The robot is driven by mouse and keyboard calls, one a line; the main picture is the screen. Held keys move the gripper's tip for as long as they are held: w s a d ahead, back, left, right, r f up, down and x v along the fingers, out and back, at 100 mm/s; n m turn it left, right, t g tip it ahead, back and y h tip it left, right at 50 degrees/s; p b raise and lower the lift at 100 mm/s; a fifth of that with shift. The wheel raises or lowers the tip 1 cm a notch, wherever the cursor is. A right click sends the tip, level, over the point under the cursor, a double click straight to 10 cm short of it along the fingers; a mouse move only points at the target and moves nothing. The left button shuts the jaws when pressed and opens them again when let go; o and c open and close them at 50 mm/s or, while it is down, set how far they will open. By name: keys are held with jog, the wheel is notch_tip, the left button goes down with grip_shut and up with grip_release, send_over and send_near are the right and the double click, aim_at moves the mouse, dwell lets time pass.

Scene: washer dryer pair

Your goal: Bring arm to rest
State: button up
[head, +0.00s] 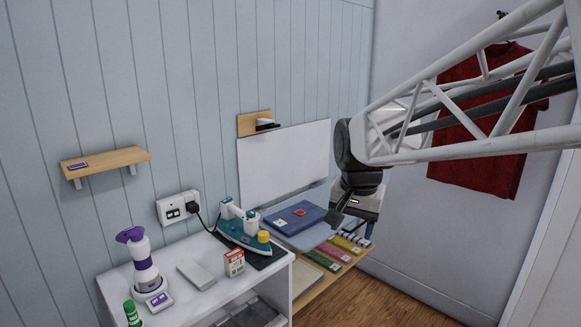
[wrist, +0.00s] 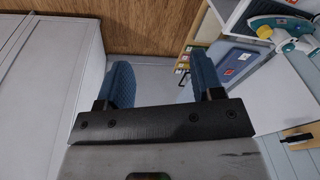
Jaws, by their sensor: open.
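My gripper (wrist: 165,85) shows in the wrist view with its two blue fingers spread apart and nothing between them. In the head view my white lattice arm reaches in from the right, and the gripper end hangs in the air in front of the wall, right of the white board. The fingertips are small and partly hidden there. The gripper appears apart from the table and shelf things.
A white cabinet (head: 279,285) carries a teal iron (head: 243,232), a purple-and-white bottle (head: 140,262) and a small box (head: 234,263). Behind are a blue folder (head: 293,217) and a white board (head: 285,160). A red shirt (head: 470,155) hangs right. Wood floor (head: 400,300) is clear.

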jog(key=s+d+f+n, duration=0.2)
jog(key=s+d+f, duration=0.1)
jog(key=s, duration=0.7)
jog(key=s+d+f+n, duration=0.2)
jog(key=s+f, duration=0.3)
jog(key=s, duration=0.6)
jog(key=shift+s+d+n+t, duration=0.25)
jog(key=shift+d+n+t, duration=0.05)
jog(key=shift+d+t, duration=0.15)
